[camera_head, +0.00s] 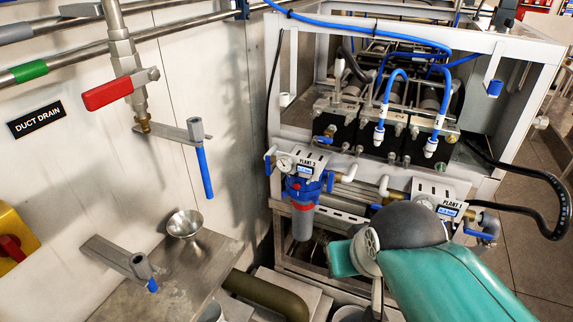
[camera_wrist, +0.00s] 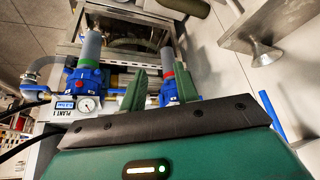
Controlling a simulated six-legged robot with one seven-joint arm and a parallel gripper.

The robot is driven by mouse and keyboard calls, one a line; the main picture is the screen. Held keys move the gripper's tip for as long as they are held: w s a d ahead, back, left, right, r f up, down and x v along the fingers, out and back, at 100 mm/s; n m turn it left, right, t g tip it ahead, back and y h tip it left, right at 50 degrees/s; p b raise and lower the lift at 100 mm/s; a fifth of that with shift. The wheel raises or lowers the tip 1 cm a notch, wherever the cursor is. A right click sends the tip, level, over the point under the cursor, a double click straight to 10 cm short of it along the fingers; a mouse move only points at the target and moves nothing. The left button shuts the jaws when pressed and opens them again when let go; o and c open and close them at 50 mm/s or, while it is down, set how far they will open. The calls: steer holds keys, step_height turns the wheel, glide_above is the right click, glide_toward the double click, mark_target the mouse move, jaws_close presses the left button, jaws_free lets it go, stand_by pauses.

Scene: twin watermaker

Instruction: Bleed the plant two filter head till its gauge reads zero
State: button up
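The left filter head (camera_head: 303,188) is blue, with a red ring above a clear grey bowl. Its white label plate (camera_head: 313,163) seems to read PLANT 2, though the digit is blurred. Its round gauge (camera_head: 285,163) is too small to read. Blue handles (camera_head: 330,182) sit at its sides. In the wrist view this red-ringed filter (camera_wrist: 167,88) shows beyond my gripper (camera_wrist: 160,85), partly hidden by the fingers. My gripper's two green fingers stand apart, with nothing seen held. In the head view my teal arm covers the area right of this filter.
The PLANT 1 filter head (camera_wrist: 87,78) and its gauge (camera_wrist: 87,104) are beside it. A metal frame (camera_head: 400,25) with pumps and blue hoses rises behind. A steel ledge (camera_head: 175,285) with a small bowl (camera_head: 184,223) and a red-handled duct drain valve (camera_head: 108,92) are left.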

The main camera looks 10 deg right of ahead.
stand_by(0.3)
jaws_close()
stand_by(1.6)
